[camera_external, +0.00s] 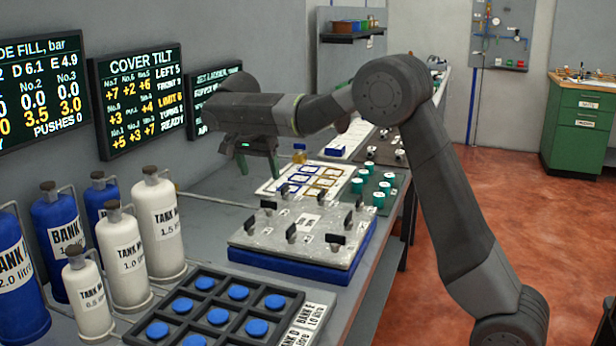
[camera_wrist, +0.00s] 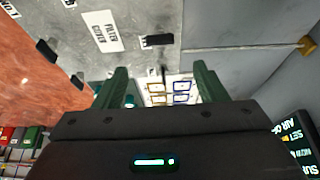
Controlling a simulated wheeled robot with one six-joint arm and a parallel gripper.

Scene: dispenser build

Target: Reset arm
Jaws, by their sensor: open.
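My gripper (camera_external: 257,165) hangs at the end of my bent arm, near the wall and the left end of the white mat. In the wrist view my gripper (camera_wrist: 160,75) has its two green fingers wide apart with nothing between them. A grey cover plate (camera_external: 270,228) with several black knobs lies on a blue base (camera_external: 300,265), nearer the camera than my gripper. The labelled cover plate (camera_wrist: 130,55) fills the upper left of the wrist view. Blue and yellow frames (camera_wrist: 182,92) show beyond the fingers.
A black grid tray (camera_external: 205,318) holds blue discs in front. White tanks (camera_external: 158,225) and blue tanks (camera_external: 62,235) stand left, below wall screens (camera_external: 137,98).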

